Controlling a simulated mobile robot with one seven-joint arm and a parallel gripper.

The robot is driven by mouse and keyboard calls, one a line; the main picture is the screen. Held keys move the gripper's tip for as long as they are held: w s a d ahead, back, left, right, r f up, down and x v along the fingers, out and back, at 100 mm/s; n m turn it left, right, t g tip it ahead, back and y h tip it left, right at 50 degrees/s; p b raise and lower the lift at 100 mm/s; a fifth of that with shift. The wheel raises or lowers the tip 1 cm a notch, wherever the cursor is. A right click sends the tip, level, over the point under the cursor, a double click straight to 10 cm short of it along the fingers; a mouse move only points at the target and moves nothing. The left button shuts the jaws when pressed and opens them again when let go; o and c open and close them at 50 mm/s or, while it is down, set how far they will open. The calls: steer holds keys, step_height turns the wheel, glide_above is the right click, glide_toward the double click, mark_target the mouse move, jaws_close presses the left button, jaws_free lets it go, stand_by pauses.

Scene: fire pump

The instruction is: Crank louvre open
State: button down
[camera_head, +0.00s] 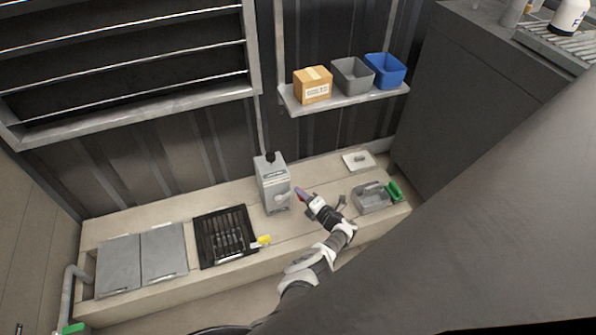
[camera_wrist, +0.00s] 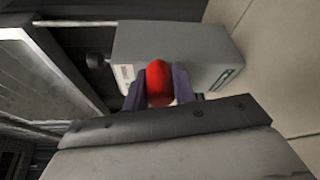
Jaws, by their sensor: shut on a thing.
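The louvre (camera_head: 125,60) fills the upper left of the head view, with long horizontal slats in a grey frame. A rod runs down beside it to a grey crank box (camera_head: 272,183) on the bench. The box also shows in the wrist view (camera_wrist: 190,48). My gripper (camera_head: 300,194) is at the right side of the box. In the wrist view, its dark fingers (camera_wrist: 158,85) are shut around a red crank knob (camera_wrist: 157,82). The crank arm behind the knob is mostly hidden. The slats' exact tilt is hard to tell.
A black crate (camera_head: 224,236) and a yellow item (camera_head: 264,240) lie left of the box. A grey caddy (camera_head: 371,197) and a small white tray (camera_head: 358,160) are to the right. A shelf (camera_head: 345,101) with a carton and bins hangs above. A large dark cabinet stands right.

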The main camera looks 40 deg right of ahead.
steer(key=shift+s+d+f+b, duration=0.1)
steer(key=shift+s+f+b, duration=0.05)
steer(key=shift+f+b, duration=0.45)
steer(key=shift+d+f+m+b, duration=0.2)
steer(key=shift+f+m+b, duration=0.2)
steer(key=shift+b, duration=0.05)
steer(key=shift+s+f+t, duration=0.1)
steer(key=shift+t, duration=0.2)
steer(key=shift+f+b, duration=0.4)
steer(key=shift+b, duration=0.25)
steer(key=shift+f+b, duration=0.35)
steer(key=shift+b, duration=0.15)
steer(key=shift+d+m, duration=0.1)
steer(key=shift+m, duration=0.2)
steer(key=shift+f+m+b, duration=0.3)
steer(key=shift+m+b, duration=0.1)
steer(key=shift+b, duration=0.25)
steer(key=shift+f+m+t+b, duration=0.15)
steer(key=shift+m+t+b, duration=0.15)
